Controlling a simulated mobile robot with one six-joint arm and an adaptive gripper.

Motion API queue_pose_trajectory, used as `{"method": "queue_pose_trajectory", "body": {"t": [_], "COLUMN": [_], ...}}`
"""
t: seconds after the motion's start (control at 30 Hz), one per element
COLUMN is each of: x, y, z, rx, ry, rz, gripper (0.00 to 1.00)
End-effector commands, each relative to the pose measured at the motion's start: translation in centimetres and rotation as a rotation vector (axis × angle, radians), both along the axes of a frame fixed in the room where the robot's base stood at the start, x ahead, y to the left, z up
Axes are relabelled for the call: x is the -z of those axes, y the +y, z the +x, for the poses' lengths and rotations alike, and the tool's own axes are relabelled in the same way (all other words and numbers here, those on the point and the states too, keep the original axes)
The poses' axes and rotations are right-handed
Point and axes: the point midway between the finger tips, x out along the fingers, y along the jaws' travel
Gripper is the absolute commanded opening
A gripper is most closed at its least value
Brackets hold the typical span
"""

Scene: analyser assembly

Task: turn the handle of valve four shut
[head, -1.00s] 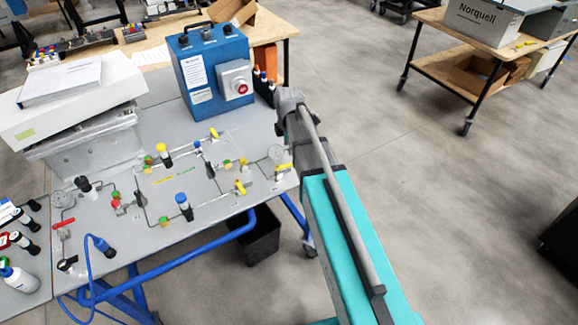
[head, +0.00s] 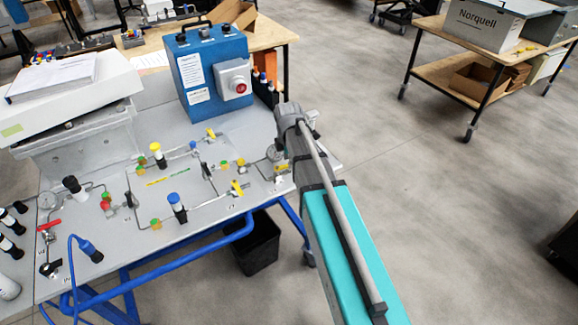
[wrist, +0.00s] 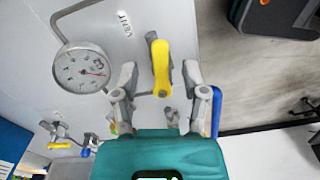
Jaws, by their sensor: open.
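A yellow valve handle (wrist: 162,75) on the grey panel shows in the wrist view, beside a round gauge (wrist: 82,71) and a "VENT" label. My gripper (wrist: 160,72) is open, with one finger on each side of this handle and visible gaps between. I cannot tell the finger height against the handle. In the head view my arm largely hides this spot by the gauge (head: 277,153). Other yellow handles are at the panel's back (head: 212,134) and front (head: 239,188). No valve number is readable, so I cannot tell which is valve four.
A blue box with a red button (head: 213,75) stands behind the panel. Bottle-like parts with blue (head: 177,207) and yellow (head: 157,155) caps stand upright on it. A black bin (head: 257,245) is below the bench edge. Open floor lies to the right.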

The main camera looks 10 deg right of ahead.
Motion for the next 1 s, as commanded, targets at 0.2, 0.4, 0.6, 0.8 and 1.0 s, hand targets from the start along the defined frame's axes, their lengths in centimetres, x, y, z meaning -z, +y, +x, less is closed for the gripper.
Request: {"method": "queue_pose_trajectory", "body": {"t": [0.2,0.4,0.6,0.8,1.0], "x": [0.76,0.76,0.75,0.75,0.75], "y": [0.02,0.03,0.04,0.05,0.06], "z": [0.0,0.0,0.0,-0.01,0.01], "rx": [0.0,0.0,-0.001,-0.001,-0.001], "ry": [0.0,0.0,0.0,0.0,0.0], "rz": [0.0,0.0,0.0,0.0,0.0], "gripper": [0.57,0.57,0.48,0.11,0.0]}}
